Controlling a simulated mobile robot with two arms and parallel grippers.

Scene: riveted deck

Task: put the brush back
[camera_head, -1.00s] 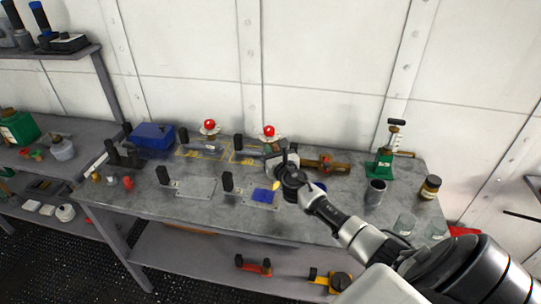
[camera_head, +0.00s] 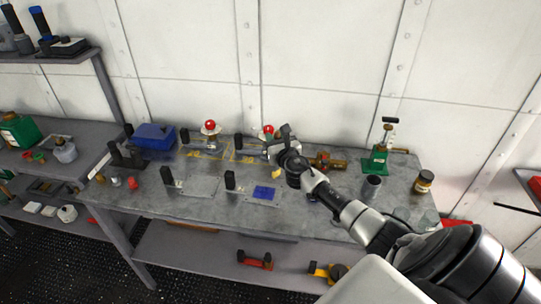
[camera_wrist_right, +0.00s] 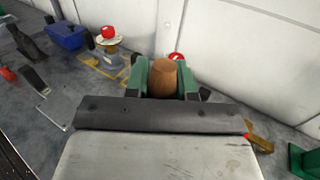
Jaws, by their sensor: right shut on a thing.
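My right gripper (camera_head: 283,140) is above the middle of the workbench, toward its back. In the right wrist view its green-padded fingers (camera_wrist_right: 164,80) are shut on a brown rounded wooden piece, which I take to be the brush's handle (camera_wrist_right: 164,78). The rest of the brush is hidden by the gripper. In the head view a small yellow piece (camera_head: 277,173) shows just below the gripper; I cannot tell if it belongs to the brush. A blue square (camera_head: 264,193) lies on a grey plate in front of it. My left gripper is not in view.
On the workbench (camera_head: 150,200) stand a blue bin (camera_head: 155,137), red-knobbed fittings (camera_head: 210,128), a brass valve (camera_head: 322,162), a green jack (camera_head: 376,160), a grey cup (camera_head: 372,187) and a brown jar (camera_head: 424,181). Black upright blocks (camera_head: 230,180) stand beside the plates.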

